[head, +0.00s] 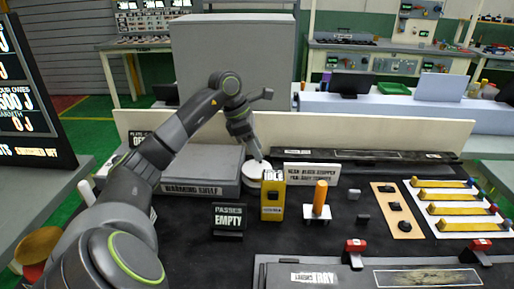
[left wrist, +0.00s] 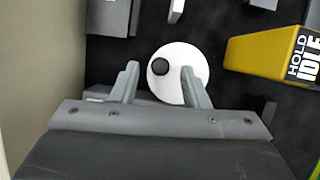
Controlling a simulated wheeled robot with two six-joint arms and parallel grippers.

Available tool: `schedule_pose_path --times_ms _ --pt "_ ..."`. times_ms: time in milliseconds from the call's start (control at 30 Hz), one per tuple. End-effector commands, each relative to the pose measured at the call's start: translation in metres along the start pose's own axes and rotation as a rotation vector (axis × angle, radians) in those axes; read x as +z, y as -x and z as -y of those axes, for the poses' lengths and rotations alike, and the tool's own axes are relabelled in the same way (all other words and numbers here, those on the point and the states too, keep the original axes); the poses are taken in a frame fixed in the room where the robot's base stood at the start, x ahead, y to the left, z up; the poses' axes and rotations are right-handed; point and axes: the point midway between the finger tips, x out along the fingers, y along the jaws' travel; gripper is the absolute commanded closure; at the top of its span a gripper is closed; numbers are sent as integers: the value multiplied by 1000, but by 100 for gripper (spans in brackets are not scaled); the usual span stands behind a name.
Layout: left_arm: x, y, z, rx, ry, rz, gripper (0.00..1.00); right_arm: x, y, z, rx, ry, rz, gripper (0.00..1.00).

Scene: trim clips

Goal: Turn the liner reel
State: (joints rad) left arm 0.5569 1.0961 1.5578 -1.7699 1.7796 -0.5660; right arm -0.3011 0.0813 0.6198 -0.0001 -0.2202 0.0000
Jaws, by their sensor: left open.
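The liner reel is a white round disc (left wrist: 170,90) with a small black knob (left wrist: 160,67) off its centre, in the left wrist view. It also shows in the head view as a white disc (head: 251,171), partly hidden behind the yellow box. My left gripper (left wrist: 158,70) is open. Its two fingers reach over the disc, with the knob between them and a gap on both sides. In the head view, my left gripper (head: 256,154) points down just above the reel. I cannot tell its exact height. My right gripper is not in view.
A yellow box (head: 272,203) marked "HOLD IDLE" stands close to the reel. The grey warming shelf (head: 195,172) is on its left, a white sign (head: 312,173) on its right. An orange post (head: 320,196), an "EMPTY" sign (head: 229,217) and clip racks stand nearby.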

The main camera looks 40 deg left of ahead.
Motion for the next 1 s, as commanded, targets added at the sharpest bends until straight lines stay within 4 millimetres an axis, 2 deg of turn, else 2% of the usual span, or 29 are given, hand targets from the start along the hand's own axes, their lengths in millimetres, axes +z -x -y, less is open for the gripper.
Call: schedule_pose_path --times_ms 133,400,733,1000 --pt "0 -9 0 0 0 0 59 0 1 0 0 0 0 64" --pt "0 -10 0 1 0 0 59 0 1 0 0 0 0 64" --pt "0 -10 0 1 0 0 100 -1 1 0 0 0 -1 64" --pt "-3 -11 0 33 72 -1 100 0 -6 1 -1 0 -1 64"
